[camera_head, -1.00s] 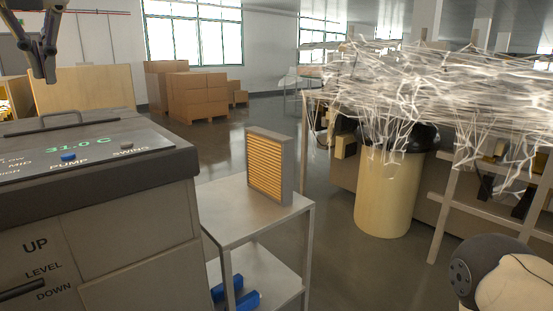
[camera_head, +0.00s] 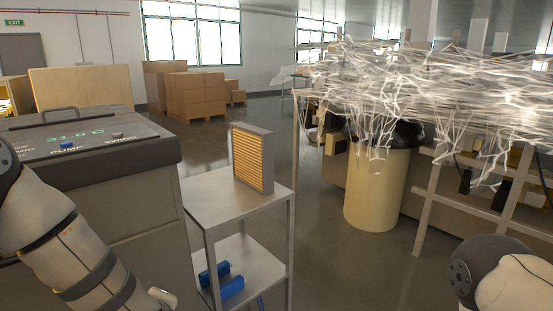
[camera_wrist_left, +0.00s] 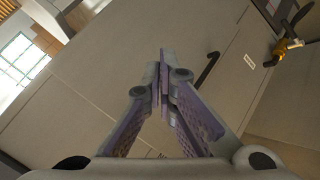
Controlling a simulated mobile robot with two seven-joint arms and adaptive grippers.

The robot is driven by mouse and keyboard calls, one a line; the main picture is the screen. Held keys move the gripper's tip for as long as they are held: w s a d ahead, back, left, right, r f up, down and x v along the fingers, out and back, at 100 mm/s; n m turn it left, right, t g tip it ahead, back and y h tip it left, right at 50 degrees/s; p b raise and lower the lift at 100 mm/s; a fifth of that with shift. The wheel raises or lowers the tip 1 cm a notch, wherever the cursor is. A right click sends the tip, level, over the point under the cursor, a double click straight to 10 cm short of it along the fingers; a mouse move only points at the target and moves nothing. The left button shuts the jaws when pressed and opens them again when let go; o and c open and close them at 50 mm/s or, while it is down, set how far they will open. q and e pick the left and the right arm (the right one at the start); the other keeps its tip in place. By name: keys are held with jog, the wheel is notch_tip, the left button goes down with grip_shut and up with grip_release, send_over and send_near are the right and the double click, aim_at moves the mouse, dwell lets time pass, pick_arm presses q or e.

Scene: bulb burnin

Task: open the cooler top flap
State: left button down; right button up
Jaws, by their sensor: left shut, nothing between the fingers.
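The cooler (camera_head: 150,200) is the large grey cabinet at the left of the head view. Its dark-edged top (camera_head: 160,150) lies flat and carries a 31.0 C readout, a PUMP button (camera_head: 68,146) and a dark bar handle (camera_head: 47,115). In the left wrist view a grey panelled face (camera_wrist_left: 110,75) with a dark bar (camera_wrist_left: 208,68) and a small white label (camera_wrist_left: 249,61) lies beyond the fingers. My left gripper (camera_wrist_left: 163,62) is shut and empty in front of that face; I cannot tell if it touches. In the head view my left arm hides the cooler's lower front. My right gripper is out of view.
A metal cart (camera_head: 235,205) stands right of the cooler, with a slatted filter (camera_head: 253,160) on top and blue cylinders (camera_head: 228,290) below. A cream bin (camera_head: 378,190) and a rack under white tangled strands stand farther right. Cardboard boxes (camera_head: 195,95) are behind.

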pick_arm(q)
jog(key=s+d+f+m+g+h, duration=0.1)
jog(key=s+f+m+g, duration=0.3)
jog(key=s, duration=1.2)
jog(key=s+d+f+m+g+h, duration=0.2)
jog(key=s+f+m, duration=0.6)
jog(key=s+f, duration=0.4)
jog(key=s+g+h, duration=0.1)
jog(key=s+g, duration=0.1)
jog(key=s, duration=0.1)
jog(key=shift+s, duration=0.4)
jog(key=c, duration=2)
grip_release()
jog(key=s+m+g, duration=0.1)
jog(key=s, duration=0.2)
jog(key=s+m+g, duration=0.1)
jog(key=s, duration=0.2)
jog(key=s+r+m+g, duration=0.1)
jog(key=s, duration=0.2)
jog(key=shift+s+a+h, duration=0.2)
jog(key=shift+a+h, duration=0.05)
jog(key=shift+h, duration=0.15)
jog(key=shift+o, duration=0.2)
jog(key=shift+w, duration=0.15)
